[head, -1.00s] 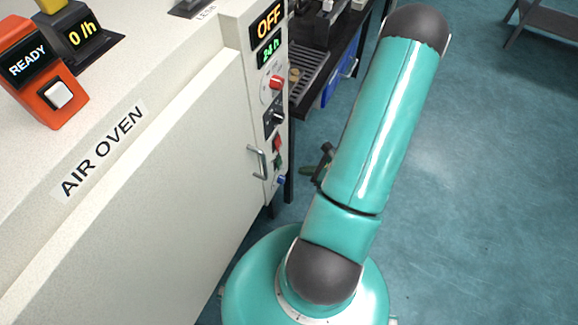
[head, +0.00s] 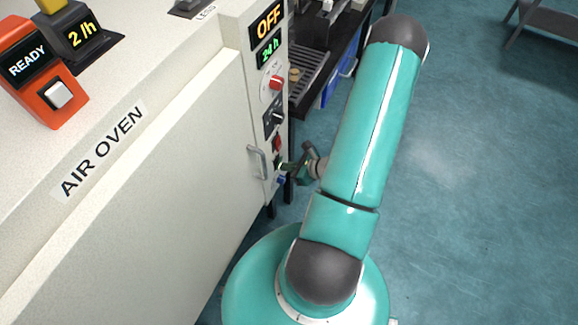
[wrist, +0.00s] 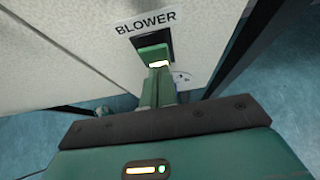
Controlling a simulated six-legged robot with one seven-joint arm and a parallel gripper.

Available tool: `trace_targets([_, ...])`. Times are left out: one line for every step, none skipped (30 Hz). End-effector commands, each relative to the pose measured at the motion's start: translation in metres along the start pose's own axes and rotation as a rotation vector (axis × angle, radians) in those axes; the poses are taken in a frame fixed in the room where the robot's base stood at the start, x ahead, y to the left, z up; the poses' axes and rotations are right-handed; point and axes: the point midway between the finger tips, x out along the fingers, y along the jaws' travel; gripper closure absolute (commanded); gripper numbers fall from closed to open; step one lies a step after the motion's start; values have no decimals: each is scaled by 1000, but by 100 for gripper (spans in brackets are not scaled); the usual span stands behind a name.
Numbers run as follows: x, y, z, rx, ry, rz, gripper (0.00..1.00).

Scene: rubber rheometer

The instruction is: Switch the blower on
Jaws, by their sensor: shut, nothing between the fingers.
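The blower switch (wrist: 153,52) shows in the wrist view, a green rocker in a black frame under the BLOWER label (wrist: 147,22) on the oven's pale panel. A bright strip shows at its lower edge. My gripper (wrist: 158,76) is shut and empty, its fingertips at the lower edge of the rocker. They appear to touch it, but they cover the exact contact. In the head view my gripper (head: 286,167) is at the lower control panel of the air oven (head: 150,200), and the switch is mostly hidden there.
On the panel are an OFF display (head: 268,20), a 24 h display, a red knob (head: 276,83) and a black knob (head: 276,118). The door handle (head: 257,162) is left of my gripper. A READY unit (head: 40,75) and a 2/h display (head: 82,34) stand on top.

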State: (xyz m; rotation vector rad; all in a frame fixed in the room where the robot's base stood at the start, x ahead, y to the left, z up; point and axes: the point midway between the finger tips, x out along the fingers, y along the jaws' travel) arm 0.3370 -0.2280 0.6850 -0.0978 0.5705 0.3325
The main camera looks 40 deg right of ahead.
Motion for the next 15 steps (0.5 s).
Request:
trace_targets([0, 0, 1, -2, 2, 0, 100])
trace_targets([0, 0, 1, -2, 2, 0, 100])
trace_targets([0, 0, 1, -2, 2, 1, 100])
trace_targets([0, 0, 1, -2, 2, 1, 100])
trace_targets([0, 0, 1, -2, 2, 1, 100])
trace_targets([0, 0, 2, -2, 2, 1, 100])
trace_targets([0, 0, 2, -2, 2, 1, 100])
trace_targets([0, 0, 2, -2, 2, 1, 100])
trace_targets([-1, 0, 4, -3, 2, 1, 100])
trace_targets([-2, 0, 5, -3, 2, 1, 100])
trace_targets([-2, 0, 6, -3, 2, 1, 100])
trace_targets([-3, 0, 8, -3, 1, 1, 100])
trace_targets([-4, 0, 9, -3, 1, 1, 100])
trace_targets([-5, 0, 10, -3, 1, 2, 100])
trace_targets([-6, 0, 12, -3, 0, 2, 100])
